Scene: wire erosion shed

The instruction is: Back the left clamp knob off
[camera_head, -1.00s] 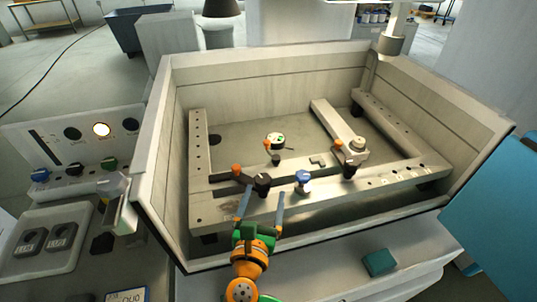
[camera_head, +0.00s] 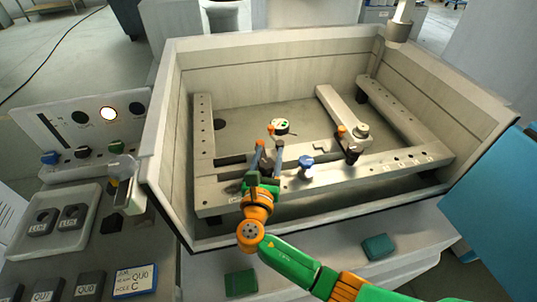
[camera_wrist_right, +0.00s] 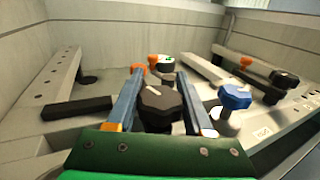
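The left clamp knob is black and lobed with a pale line on top; it shows clearly in the right wrist view (camera_wrist_right: 162,105). My right gripper (camera_head: 268,155) is over the near rail, one blue-grey finger on each side of this knob. In the right wrist view the fingers (camera_wrist_right: 160,85) meet the knob's edges, with no clear gap. The clamp's orange end (camera_head: 260,144) shows beyond the knob by the left fingertip. In the head view the fingers mostly hide the knob. My left gripper is not in view.
A blue knob (camera_head: 306,162) stands close to the right on the near rail (camera_head: 385,165). Another black-knobbed clamp (camera_head: 352,156) is farther right. A round white-and-green part (camera_head: 281,127) lies behind. The tank walls (camera_head: 275,67) enclose all this. A teal block (camera_head: 378,246) lies outside in front.

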